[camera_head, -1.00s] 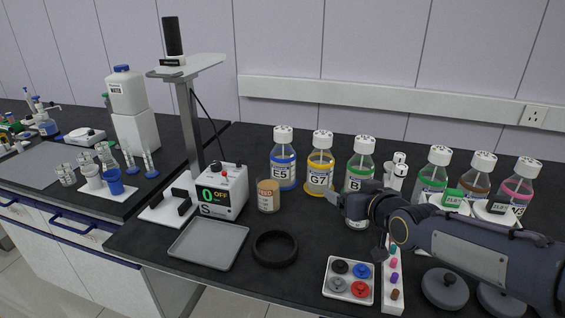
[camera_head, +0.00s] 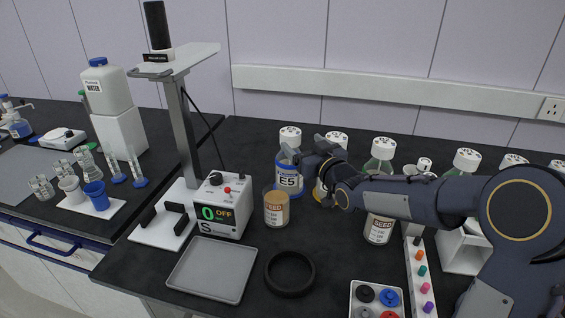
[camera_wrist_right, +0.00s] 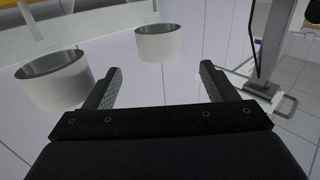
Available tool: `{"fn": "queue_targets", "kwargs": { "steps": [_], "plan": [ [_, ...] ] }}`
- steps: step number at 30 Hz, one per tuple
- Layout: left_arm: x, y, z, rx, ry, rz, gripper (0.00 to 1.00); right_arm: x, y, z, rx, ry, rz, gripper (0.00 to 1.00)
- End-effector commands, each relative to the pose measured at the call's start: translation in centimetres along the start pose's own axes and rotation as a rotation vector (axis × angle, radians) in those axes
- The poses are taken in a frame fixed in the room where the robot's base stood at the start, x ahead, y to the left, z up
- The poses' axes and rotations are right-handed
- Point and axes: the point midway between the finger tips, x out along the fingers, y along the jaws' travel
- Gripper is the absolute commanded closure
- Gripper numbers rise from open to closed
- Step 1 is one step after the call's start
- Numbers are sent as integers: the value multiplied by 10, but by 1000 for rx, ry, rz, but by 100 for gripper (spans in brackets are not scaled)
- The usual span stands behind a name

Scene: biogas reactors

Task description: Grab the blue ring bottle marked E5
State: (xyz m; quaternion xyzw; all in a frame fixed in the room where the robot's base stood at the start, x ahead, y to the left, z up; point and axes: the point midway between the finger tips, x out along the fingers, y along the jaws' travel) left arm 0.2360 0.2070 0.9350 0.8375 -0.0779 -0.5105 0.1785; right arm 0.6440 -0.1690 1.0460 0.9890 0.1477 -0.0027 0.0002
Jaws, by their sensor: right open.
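The E5 bottle (camera_head: 288,181) stands upright on the dark bench, with a white cap, a blue ring and a label reading E5. My right gripper (camera_head: 297,155) is open at the bottle's upper part, just below the cap. It overlaps the bottle's right side in the head view; I cannot tell if it touches. In the right wrist view the open jaws (camera_wrist_right: 158,80) have nothing clearly between them. Two white cap-like rounds show there, one beyond the jaws (camera_wrist_right: 160,44) and one to the left (camera_wrist_right: 55,82). My left gripper is not in view.
A yellow-ringed bottle (camera_head: 337,137) stands close right of E5, partly hidden by my right gripper. A seed jar (camera_head: 276,210) stands in front of E5. A scale box (camera_head: 222,208) is left, a grey tray (camera_head: 177,272) and a black ring (camera_head: 290,291) in front.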

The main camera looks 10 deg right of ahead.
Motion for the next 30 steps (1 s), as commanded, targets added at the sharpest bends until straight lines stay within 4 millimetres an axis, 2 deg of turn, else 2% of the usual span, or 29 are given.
{"fn": "queue_targets", "kwargs": {
  "steps": [11, 18, 27, 30],
  "plan": [
    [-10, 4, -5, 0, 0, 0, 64, 39, -1, -1, 0, 3, -2, 21],
    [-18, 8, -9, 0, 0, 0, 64, 73, 0, 0, -1, 3, -2, 21],
    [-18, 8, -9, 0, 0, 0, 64, 79, 0, 1, -1, 3, -1, 21],
    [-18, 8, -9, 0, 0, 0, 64, 78, 0, 1, -1, 3, -1, 33]
  ]
}}
